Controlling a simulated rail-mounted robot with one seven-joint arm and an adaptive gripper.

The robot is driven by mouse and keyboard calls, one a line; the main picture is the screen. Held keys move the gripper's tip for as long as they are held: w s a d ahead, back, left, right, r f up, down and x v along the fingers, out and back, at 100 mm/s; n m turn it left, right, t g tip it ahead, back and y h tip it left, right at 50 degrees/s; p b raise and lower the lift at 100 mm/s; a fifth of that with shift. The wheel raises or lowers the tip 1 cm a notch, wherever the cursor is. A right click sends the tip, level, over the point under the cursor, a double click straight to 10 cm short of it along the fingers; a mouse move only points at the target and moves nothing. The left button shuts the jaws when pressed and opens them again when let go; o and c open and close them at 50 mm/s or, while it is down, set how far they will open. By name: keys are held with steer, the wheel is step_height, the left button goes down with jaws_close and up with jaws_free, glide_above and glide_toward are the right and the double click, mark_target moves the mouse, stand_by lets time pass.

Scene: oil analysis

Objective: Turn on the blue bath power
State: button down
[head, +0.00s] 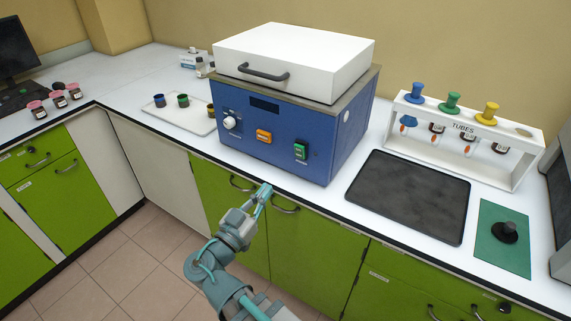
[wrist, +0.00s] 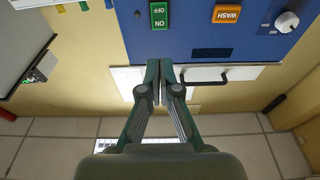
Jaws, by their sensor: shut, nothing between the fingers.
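The blue bath (head: 268,140) stands on the white counter with its white lid (head: 300,60) closed. Its front carries a green ON/OFF switch (head: 300,151) at the right, an orange WASH button (head: 264,136), a white knob (head: 230,122) and a dark display (head: 265,104). My gripper (head: 265,190) is shut and empty, in front of and below the panel, apart from it. In the wrist view, which is upside down, the gripper (wrist: 159,66) is near the green switch (wrist: 158,15), with the WASH button (wrist: 227,14) to the right. I cannot tell which way the switch is set.
A dark mat (head: 410,195) and a white tube rack (head: 465,140) with coloured funnels are right of the bath. A tray (head: 180,120) with small cups is left of it. Cabinet handles (head: 286,210) stick out below the counter edge near my gripper.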

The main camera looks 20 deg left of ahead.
mark_target(298, 149)
steer(key=p+x, duration=0.4)
steer(key=x, duration=0.8)
steer(key=shift+w+r, duration=0.2)
steer(key=shift+w, duration=0.15)
steer(key=shift+w+d+p, duration=0.25)
steer(key=shift+w+p, duration=0.1)
steer(key=shift+w, duration=0.25)
